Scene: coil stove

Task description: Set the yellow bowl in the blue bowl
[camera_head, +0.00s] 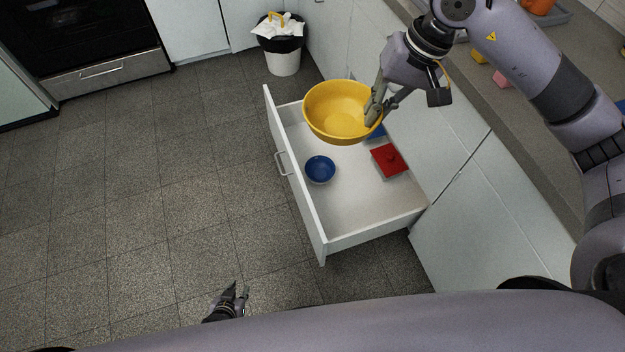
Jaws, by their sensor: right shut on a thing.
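The yellow bowl (338,108) is held over the open drawer, its opening facing up and a little tilted. My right gripper (372,115) is shut on the right side of its rim. The small blue bowl (320,170) sits in the drawer near its front panel, below and slightly left of the yellow bowl in the picture. It looks smaller than the yellow bowl. The two bowls are apart. My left gripper (240,290) is low at the bottom of the view, over the floor, with its fingers apart and nothing between them.
The open white drawer (360,215) also holds a red lidded item (388,160) and a blue thing (377,132) partly hidden behind the yellow bowl. A trash bin (284,62) stands at the back. The counter (500,125) runs along the right. The floor at left is clear.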

